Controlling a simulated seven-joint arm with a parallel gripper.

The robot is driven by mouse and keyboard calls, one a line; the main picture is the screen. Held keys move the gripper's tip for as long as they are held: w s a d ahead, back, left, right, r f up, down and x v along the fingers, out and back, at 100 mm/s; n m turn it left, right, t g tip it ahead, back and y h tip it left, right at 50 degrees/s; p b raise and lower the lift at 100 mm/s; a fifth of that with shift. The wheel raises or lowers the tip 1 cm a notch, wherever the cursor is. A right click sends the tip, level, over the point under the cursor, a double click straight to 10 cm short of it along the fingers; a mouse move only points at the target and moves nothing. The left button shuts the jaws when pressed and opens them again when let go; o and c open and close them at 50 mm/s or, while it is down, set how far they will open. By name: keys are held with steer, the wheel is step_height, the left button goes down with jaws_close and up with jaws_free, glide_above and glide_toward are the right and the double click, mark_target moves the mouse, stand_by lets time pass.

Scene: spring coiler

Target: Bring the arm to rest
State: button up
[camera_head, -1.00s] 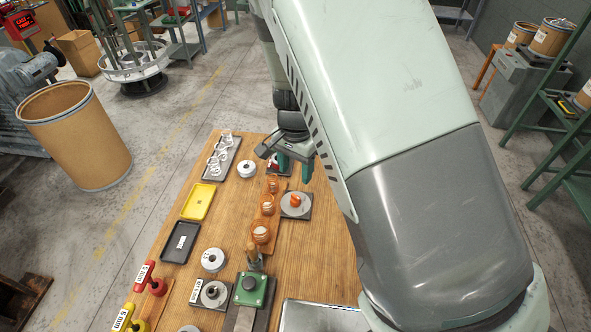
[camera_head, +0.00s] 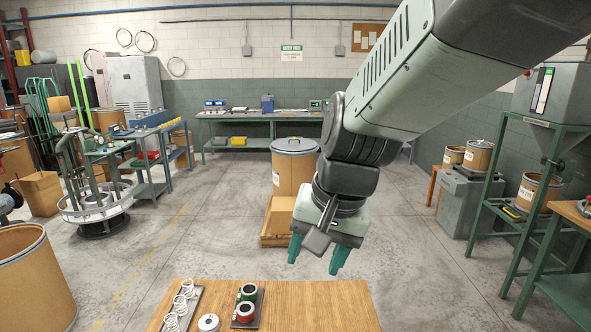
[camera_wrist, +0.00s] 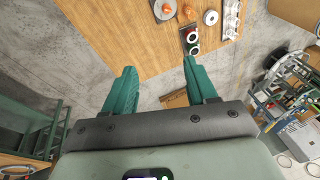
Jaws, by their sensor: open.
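My gripper (camera_head: 316,259) hangs with its green fingers pointing down, in the air beyond the far edge of the wooden table (camera_head: 320,300). The fingers are apart and nothing is between them. In the wrist view my gripper (camera_wrist: 158,88) is also open and empty, with the wooden table (camera_wrist: 110,40) past its fingertips. My arm comes in from the upper right in the head view.
Near the table's far edge are a rack with red and green rings (camera_head: 246,305), a tray of white coils (camera_head: 182,306) and a pale ring (camera_head: 208,322). A drum (camera_head: 295,165) and carton (camera_head: 277,217) stand behind my gripper. A green stand (camera_head: 545,190) is at right.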

steer(key=s+d+r+n+t+h, duration=0.1)
steer(key=s+d+r, duration=0.2)
steer(key=s, duration=0.3)
steer(key=s+d+r+n+t+h, duration=0.1)
steer(key=s+d+r+t, duration=0.1)
steer(key=s+d+r, duration=0.2)
steer(key=s+d, duration=0.1)
steer(key=s, duration=0.2)
